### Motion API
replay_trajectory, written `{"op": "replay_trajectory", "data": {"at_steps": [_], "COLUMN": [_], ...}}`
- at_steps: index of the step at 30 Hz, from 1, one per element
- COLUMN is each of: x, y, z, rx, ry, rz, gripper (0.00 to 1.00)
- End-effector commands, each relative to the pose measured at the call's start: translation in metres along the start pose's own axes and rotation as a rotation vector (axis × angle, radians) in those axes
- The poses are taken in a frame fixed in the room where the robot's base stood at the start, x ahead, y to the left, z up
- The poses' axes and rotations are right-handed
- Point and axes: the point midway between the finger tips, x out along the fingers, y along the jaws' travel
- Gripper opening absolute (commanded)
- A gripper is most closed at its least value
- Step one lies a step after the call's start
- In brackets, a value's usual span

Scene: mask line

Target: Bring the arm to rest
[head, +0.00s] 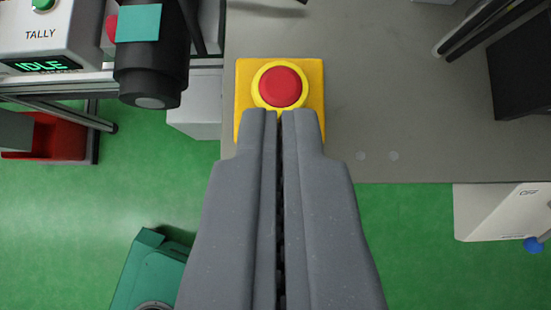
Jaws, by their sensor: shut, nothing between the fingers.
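My gripper (281,113) reaches up from the bottom middle of the head view. Its two grey fingers lie side by side with only a thin dark line between them, and they hold nothing. The fingertips overlap the lower part of a yellow box (245,78) with a round red button (281,87) in a yellow ring. The red button shows just beyond the tips. I cannot tell whether the tips touch the box or are above it.
The yellow box sits on a grey surface (400,130). At the upper left are a black cylinder (150,65) and a tally box (50,35) reading IDLE. A white box (495,212) is at the right, a teal object (150,270) at the lower left. Green floor (60,220) shows below.

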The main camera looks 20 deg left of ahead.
Motion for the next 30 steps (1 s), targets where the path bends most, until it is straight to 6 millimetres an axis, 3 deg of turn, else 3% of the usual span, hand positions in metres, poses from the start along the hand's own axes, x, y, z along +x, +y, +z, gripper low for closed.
{"op": "replay_trajectory", "data": {"at_steps": [6, 21, 26, 30], "x": [-0.013, -0.015, -0.036, -0.076], "y": [0.001, -0.002, -0.023, -0.059], "z": [-0.001, -0.005, -0.038, -0.089], "rx": [-0.001, -0.002, -0.003, 0.006], "ry": [0.002, 0.005, 0.026, 0.077], "rz": [0.003, 0.007, 0.041, 0.104], "gripper": [0.0, 0.0, 0.0, 0.0]}}
